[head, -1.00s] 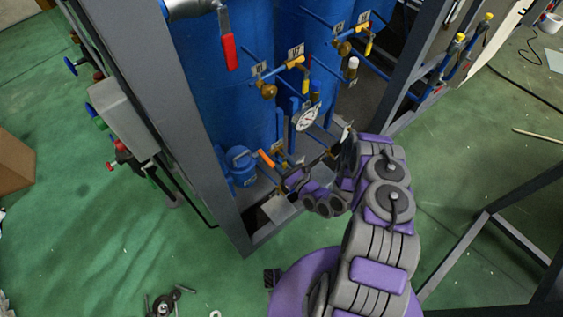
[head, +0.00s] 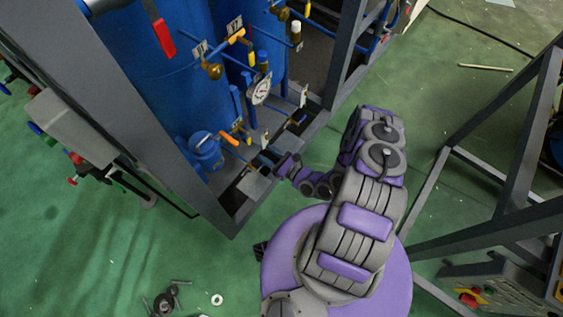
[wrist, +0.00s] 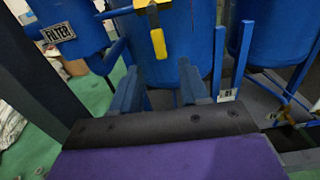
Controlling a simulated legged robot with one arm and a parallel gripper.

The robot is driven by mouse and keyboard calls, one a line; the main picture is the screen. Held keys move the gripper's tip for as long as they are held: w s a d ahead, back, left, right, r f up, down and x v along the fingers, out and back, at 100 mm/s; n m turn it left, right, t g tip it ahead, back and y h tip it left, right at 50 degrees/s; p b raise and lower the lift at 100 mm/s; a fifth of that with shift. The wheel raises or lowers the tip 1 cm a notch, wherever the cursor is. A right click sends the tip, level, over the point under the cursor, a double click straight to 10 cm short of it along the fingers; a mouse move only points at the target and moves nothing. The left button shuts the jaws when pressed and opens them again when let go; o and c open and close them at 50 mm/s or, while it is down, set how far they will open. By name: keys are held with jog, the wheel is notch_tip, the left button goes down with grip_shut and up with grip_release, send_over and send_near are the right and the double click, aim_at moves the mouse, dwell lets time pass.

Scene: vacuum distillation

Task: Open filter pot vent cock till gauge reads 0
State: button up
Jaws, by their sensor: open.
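The filter pot (head: 205,152) is a small blue vessel low in the frame in the head view. In the wrist view its FILTER label (wrist: 58,32) shows at upper left. An orange-yellow cock handle (head: 229,139) is just right of the pot. In the wrist view a yellow lever (wrist: 158,43) hangs from a valve at top centre. The gauge (head: 261,89) has a white round dial, too small to read. My gripper (head: 268,158) is right of and below the handle, apart from it. In the wrist view its fingers (wrist: 161,90) are spread, with nothing between them.
Grey frame posts (head: 165,130) stand left of the pot. Tall blue tanks (head: 150,75) stand behind the valves. A red-handled valve (head: 163,37) is at upper left. Blue pipes (wrist: 240,60) stand right of my fingers. Small loose parts (head: 165,300) lie on the green floor.

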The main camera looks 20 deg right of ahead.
jog(key=v, duration=0.6)
jog(key=shift+s, duration=0.15)
jog(key=shift+d, duration=0.15)
